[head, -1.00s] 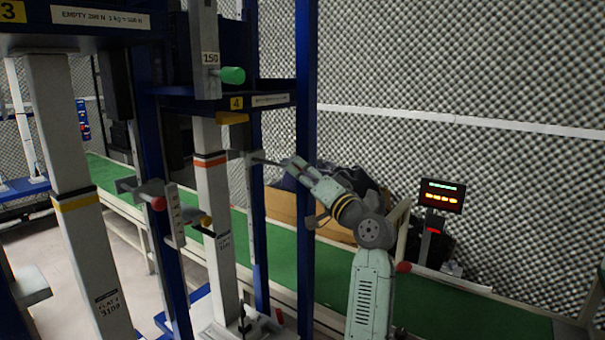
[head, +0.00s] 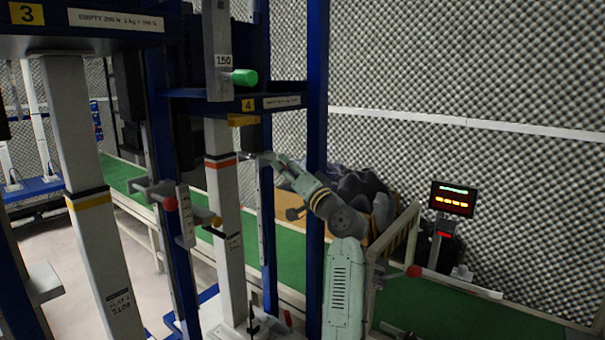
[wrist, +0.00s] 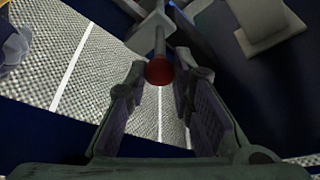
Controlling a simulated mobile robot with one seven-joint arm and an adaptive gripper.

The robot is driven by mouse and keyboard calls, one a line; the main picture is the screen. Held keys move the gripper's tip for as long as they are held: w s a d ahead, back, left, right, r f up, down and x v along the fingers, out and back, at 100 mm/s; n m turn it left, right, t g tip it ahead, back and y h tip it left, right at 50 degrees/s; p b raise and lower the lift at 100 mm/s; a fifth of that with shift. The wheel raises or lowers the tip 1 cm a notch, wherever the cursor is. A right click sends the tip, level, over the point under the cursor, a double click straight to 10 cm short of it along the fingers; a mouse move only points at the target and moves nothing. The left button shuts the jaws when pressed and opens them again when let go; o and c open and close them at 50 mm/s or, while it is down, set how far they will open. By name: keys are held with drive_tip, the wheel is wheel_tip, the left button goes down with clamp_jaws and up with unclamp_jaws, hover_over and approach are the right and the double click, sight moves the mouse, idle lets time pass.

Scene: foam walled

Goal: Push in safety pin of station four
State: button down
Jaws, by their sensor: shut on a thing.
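Station four carries a yellow "4" label (head: 248,105) on its blue crossbeam, with a white column (head: 223,180) below and a green knob (head: 244,77) above. In the wrist view, the safety pin shows as a grey rod with a red knob (wrist: 159,70) at its near end. My gripper (wrist: 160,77) has its fingertips on either side of that knob and is shut on it. In the head view, my gripper (head: 257,158) is beside the column, just below the crossbeam. The pin is too small to make out there, and how far in it sits cannot be told.
A red-tipped lever (head: 170,204) and a yellow-tipped one (head: 216,221) stick out lower down. A lit display (head: 452,199) stands at right, and a green belt (head: 440,305) runs behind.

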drive_tip(key=shift+w+a, duration=0.15)
drive_tip(key=shift+a, duration=0.05)
drive_tip(key=c, duration=1.8)
unclamp_jaws()
drive_tip(key=shift+o, duration=0.7)
drive_tip(key=shift+w+a, duration=0.1)
drive_tip(key=shift+a, duration=0.05)
drive_tip(key=v, duration=1.2)
